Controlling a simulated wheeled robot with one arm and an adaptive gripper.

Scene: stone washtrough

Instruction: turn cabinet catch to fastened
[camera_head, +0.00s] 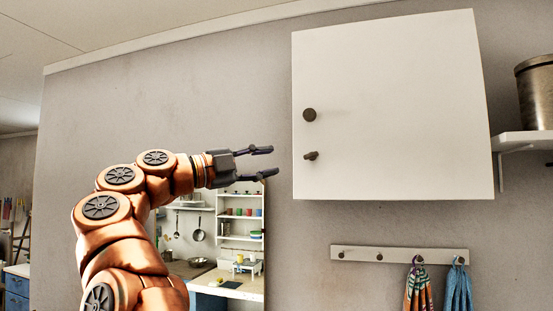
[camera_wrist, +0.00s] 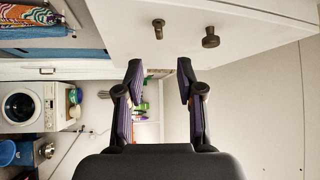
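The white wall cabinet (camera_head: 400,110) is closed, with its door facing me. A small dark catch (camera_head: 311,156) sits low near the door's left edge. In the head view its short handle points roughly sideways, tilted a little. A round dark knob (camera_head: 310,115) sits above it. My gripper (camera_head: 268,162) is to the left of the cabinet, apart from the catch, with its fingers spread and nothing between them. In the wrist view my gripper (camera_wrist: 160,72) is open. The catch (camera_wrist: 158,28) lies ahead of the gap between the fingertips, and the knob (camera_wrist: 211,37) is to its right.
A hook rail (camera_head: 400,254) with hanging towels (camera_head: 418,285) is below the cabinet. A shelf (camera_head: 525,140) holding a metal pot (camera_head: 535,92) is at the right. The wall left of the cabinet is clear.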

